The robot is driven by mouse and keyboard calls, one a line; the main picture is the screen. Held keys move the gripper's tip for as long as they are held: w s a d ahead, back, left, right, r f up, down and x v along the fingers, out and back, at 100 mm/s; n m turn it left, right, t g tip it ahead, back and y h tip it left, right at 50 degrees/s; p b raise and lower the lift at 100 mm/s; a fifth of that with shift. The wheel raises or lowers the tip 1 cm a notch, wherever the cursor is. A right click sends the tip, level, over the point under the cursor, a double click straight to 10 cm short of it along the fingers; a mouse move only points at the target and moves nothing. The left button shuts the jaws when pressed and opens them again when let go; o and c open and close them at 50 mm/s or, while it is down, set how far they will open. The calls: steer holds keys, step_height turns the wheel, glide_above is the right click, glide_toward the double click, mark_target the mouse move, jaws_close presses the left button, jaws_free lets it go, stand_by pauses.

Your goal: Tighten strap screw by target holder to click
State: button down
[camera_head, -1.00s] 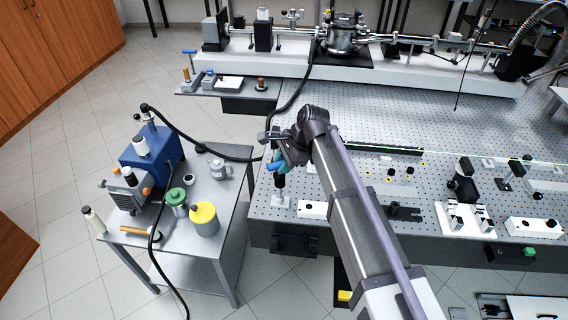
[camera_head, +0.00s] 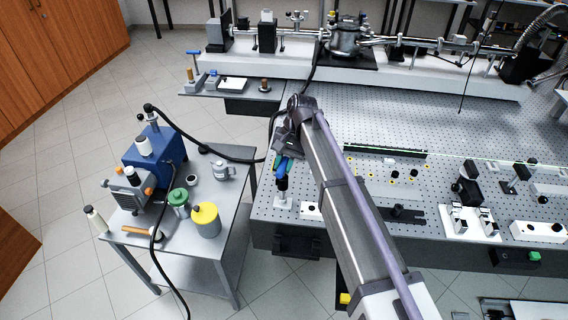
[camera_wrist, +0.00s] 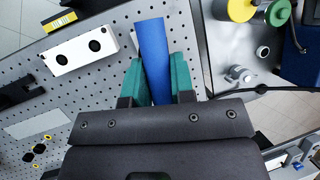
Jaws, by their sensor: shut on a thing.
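My gripper (camera_head: 283,164) is over the near left corner of the perforated bench, its teal fingers closed on a blue handle-like tool (camera_wrist: 153,45). The tool sticks out past the fingertips in the wrist view. In the head view, a black part (camera_head: 282,183) shows directly below the fingers, above a small pale base (camera_head: 283,204) on the bench. I cannot tell whether this black part belongs to the tool or to the base. I cannot make out the strap screw or the target holder in either view.
A white box with two holes (camera_wrist: 80,52) stands close beside the tool. Left of the bench is a cart (camera_head: 228,225) with a blue pump, a yellow-topped container and a green-topped one. A metal chamber (camera_head: 343,40) stands at the back. Optics mounts fill the bench's right side.

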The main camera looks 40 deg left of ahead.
steer(key=shift+d+f+m+y, duration=0.2)
steer(key=shift+m+y, duration=0.1)
steer(key=shift+m, duration=0.5)
steer(key=m, duration=0.1)
steer(key=m+y, duration=0.1)
steer(key=m, duration=0.1)
steer(key=m+t, duration=0.1)
steer(key=shift+s+d+y, duration=0.1)
steer(key=shift+d+y, duration=0.2)
steer(key=shift+y, duration=0.1)
steer(key=shift+a+m, duration=0.1)
steer(key=shift+m, duration=0.6)
steer(key=m, duration=0.2)
steer(key=m+t+y, duration=0.1)
steer(key=m, duration=0.1)
steer(key=shift+s+d+f+t, duration=0.1)
steer(key=shift+s+d+t, duration=0.1)
steer(key=shift+d+t, duration=0.15)
steer(key=m+t, duration=0.1)
steer(key=m, duration=0.1)
steer(key=shift+w+m+y, duration=0.1)
steer(key=shift+m+y, duration=0.3)
